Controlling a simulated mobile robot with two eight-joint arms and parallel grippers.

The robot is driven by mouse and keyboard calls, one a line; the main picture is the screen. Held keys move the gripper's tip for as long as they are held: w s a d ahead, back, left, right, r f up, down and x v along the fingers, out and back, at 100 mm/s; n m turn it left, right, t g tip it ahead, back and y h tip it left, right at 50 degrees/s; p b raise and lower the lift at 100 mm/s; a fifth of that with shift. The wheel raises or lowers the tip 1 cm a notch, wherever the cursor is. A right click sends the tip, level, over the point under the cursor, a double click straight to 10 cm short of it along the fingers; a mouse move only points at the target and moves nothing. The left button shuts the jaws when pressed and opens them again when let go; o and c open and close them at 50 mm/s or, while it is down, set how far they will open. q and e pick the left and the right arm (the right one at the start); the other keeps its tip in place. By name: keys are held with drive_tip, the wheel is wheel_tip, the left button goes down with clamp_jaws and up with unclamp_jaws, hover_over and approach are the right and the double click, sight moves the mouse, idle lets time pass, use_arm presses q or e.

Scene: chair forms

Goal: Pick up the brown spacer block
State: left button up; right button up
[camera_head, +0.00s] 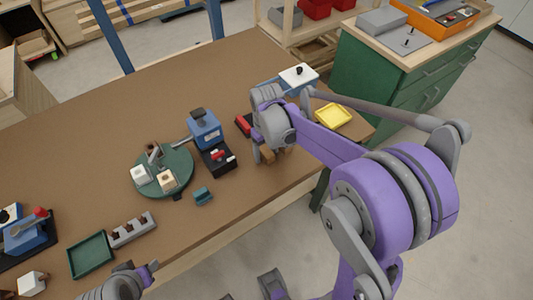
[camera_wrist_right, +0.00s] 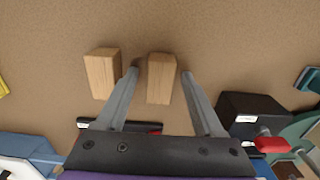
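Two wooden brown blocks show in the right wrist view: one block (camera_wrist_right: 161,80) lies between the fingers of my right gripper (camera_wrist_right: 160,75), and another block (camera_wrist_right: 101,74) lies just outside the left finger. Gaps show on both sides of the block between the fingers, so the gripper is open around it and not clamped. Which block is the spacer I cannot tell. In the head view the right gripper (camera_head: 266,152) points down at the table's right part, with the blocks partly hidden by it. My left gripper (camera_head: 148,270) is at the bottom left edge, mostly cropped.
The brown table (camera_head: 110,110) holds a green round fixture (camera_head: 183,160), a blue-and-black device (camera_head: 205,130), a teal block (camera_head: 203,196), a yellow tray (camera_head: 333,116), a green tray (camera_head: 90,256) and a grey holder (camera_head: 132,230). The table's far left part is clear.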

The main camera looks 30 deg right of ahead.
sight(267, 151)
clamp_jaws()
wheel_tip(267, 151, up, 10)
drive_tip(key=shift+f+p, duration=0.1)
drive_tip(key=shift+p, duration=0.4)
